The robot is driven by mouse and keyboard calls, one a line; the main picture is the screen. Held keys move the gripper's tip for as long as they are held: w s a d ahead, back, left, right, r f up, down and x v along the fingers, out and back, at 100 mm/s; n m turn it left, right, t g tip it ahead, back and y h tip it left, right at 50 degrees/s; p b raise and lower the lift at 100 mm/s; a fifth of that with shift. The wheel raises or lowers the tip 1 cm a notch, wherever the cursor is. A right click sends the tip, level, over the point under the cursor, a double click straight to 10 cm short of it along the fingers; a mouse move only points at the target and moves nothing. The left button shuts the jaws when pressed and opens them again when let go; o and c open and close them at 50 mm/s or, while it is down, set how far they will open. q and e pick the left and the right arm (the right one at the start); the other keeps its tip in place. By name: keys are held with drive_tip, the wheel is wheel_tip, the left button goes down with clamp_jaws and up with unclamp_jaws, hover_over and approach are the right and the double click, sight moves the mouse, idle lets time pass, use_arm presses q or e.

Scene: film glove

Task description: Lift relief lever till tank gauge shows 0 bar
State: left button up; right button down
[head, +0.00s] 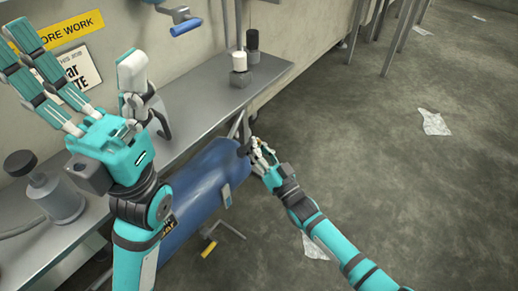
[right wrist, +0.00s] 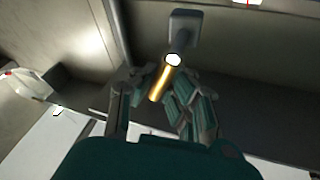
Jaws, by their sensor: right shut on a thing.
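The blue tank (head: 205,185) lies below the bench edge in the head view. My right gripper (head: 262,150) is at the tank's right end, close to a dark grey fitting (head: 243,130). In the right wrist view, my right gripper (right wrist: 155,100) is shut on a short brass-coloured rod (right wrist: 160,84), which points toward a grey block (right wrist: 184,28). I cannot tell for certain that this rod is the relief lever. My left gripper (head: 90,85) is raised over the bench, its fingers spread wide and empty. I cannot make out a gauge reading.
A grey bench (head: 205,92) runs along the wall, with a white-topped cylinder (head: 239,62) and a grey canister (head: 50,190) on it. A yellow-handled crank (head: 209,247) sticks out below the tank. The floor (head: 400,190) at right is mostly clear, with scattered papers (head: 433,122).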

drive_tip(key=shift+s+a+n+g+y+b, duration=0.1)
drive_tip(key=shift+s+n+g+y+b, duration=0.1)
drive_tip(key=shift+n+y, duration=0.35)
drive_tip(key=shift+s+a+n+g+y+b, duration=0.15)
drive_tip(key=shift+n+y, duration=0.1)
drive_tip(key=shift+n, duration=0.55)
drive_tip(key=shift+s+a+n+g+y+b, duration=0.1)
drive_tip(key=shift+s+n+y+b, duration=0.1)
drive_tip(key=shift+n+y, duration=0.35)
drive_tip(key=shift+n, duration=0.3)
drive_tip(key=c, duration=1.3)
unclamp_jaws()
drive_tip(key=shift+r, duration=0.1)
drive_tip(key=shift+d, duration=0.1)
drive_tip(key=v, duration=1.2)
drive_tip(key=shift+s, duration=0.1)
